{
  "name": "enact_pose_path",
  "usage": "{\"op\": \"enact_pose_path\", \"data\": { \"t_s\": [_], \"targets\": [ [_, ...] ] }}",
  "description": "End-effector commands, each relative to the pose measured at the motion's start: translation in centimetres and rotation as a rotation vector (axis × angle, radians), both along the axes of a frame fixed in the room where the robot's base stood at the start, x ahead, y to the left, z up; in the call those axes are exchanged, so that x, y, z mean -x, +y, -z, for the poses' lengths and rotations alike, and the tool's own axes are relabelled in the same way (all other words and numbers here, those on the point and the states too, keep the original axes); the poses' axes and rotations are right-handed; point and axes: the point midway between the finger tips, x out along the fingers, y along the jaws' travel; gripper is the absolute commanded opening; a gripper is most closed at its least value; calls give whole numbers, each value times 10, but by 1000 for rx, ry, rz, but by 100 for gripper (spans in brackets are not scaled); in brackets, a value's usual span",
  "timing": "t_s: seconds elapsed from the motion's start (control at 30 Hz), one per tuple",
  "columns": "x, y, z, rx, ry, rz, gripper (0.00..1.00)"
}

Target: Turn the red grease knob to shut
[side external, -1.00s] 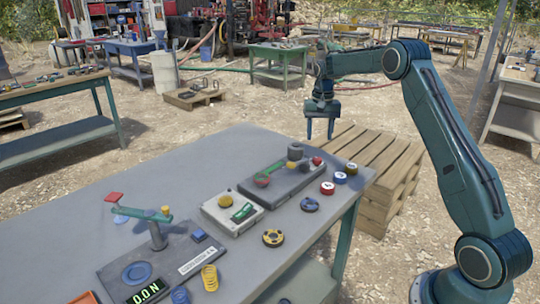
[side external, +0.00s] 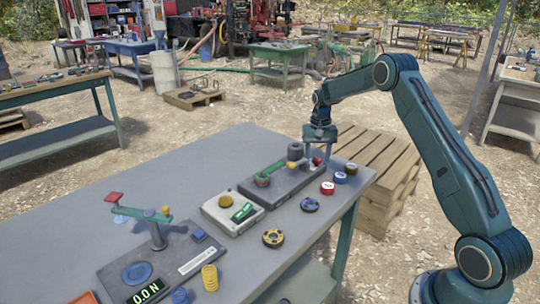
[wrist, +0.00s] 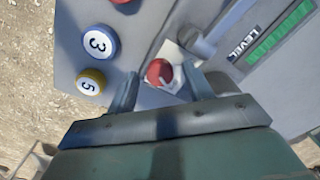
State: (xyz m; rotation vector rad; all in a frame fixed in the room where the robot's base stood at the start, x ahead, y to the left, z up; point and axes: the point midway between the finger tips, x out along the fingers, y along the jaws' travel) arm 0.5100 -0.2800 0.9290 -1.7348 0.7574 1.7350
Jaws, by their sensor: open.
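The red knob (side external: 317,161) sits at the far right end of a dark grey panel box (side external: 283,187) on the workbench. In the wrist view the red knob (wrist: 159,72) has a pale mark across it and lies between my two fingertips. My gripper (side external: 318,158) points down over that end of the box; in the wrist view my gripper (wrist: 160,84) is open, with a finger on each side of the knob. I cannot tell whether either finger touches it. A green level strip (wrist: 280,35) lies to the right of the knob in the wrist view.
A grey cylinder (side external: 295,152) stands on the box close to my gripper. A wooden pallet stack (side external: 385,165) stands beyond the bench edge.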

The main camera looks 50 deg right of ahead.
Motion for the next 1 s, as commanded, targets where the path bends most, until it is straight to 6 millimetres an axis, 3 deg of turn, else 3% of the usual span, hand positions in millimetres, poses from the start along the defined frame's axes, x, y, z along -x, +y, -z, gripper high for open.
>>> {"op": "enact_pose_path", "data": {
  "t_s": [0.03, 0.27, 0.67, 1.0],
  "targets": [
    [0, 0, 0, 0, 0, 0, 49],
    [0, 0, 0, 0, 0, 0, 6],
    [0, 0, -1, 0, 0, -47, 6],
    [0, 0, -1, 1, -1, -244, 6]
  ]
}}
